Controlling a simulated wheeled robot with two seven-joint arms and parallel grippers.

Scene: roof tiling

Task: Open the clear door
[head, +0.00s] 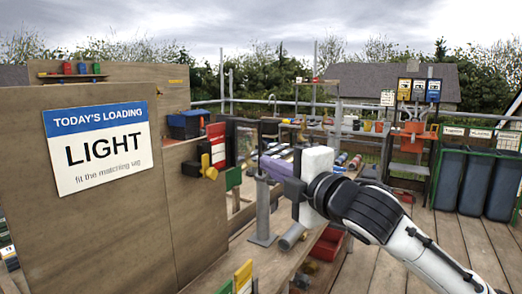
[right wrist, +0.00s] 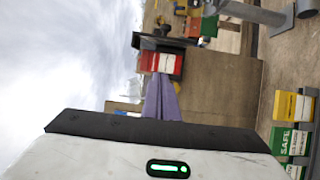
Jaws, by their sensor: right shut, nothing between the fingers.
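I cannot make out a clear door with certainty in either view. A dark upright panel (head: 233,142) with a red and white plate (head: 216,145) on its left stands beyond the plywood wall. The red and white plate also shows in the right wrist view (right wrist: 161,63), just past my fingers. My right gripper (head: 264,163) has purple fingers, shut with nothing between them, above the bench and apart from the plate as far as I can tell. The fingers also show in the right wrist view (right wrist: 161,98). My left gripper is not in view.
A plywood wall with a "LIGHT" sign (head: 100,147) fills the left. A yellow knob (head: 207,171) sticks out from its edge. A grey metal post (head: 263,212) stands on the bench below my gripper. Dark bins (head: 447,178) stand at the right, with open plank floor before them.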

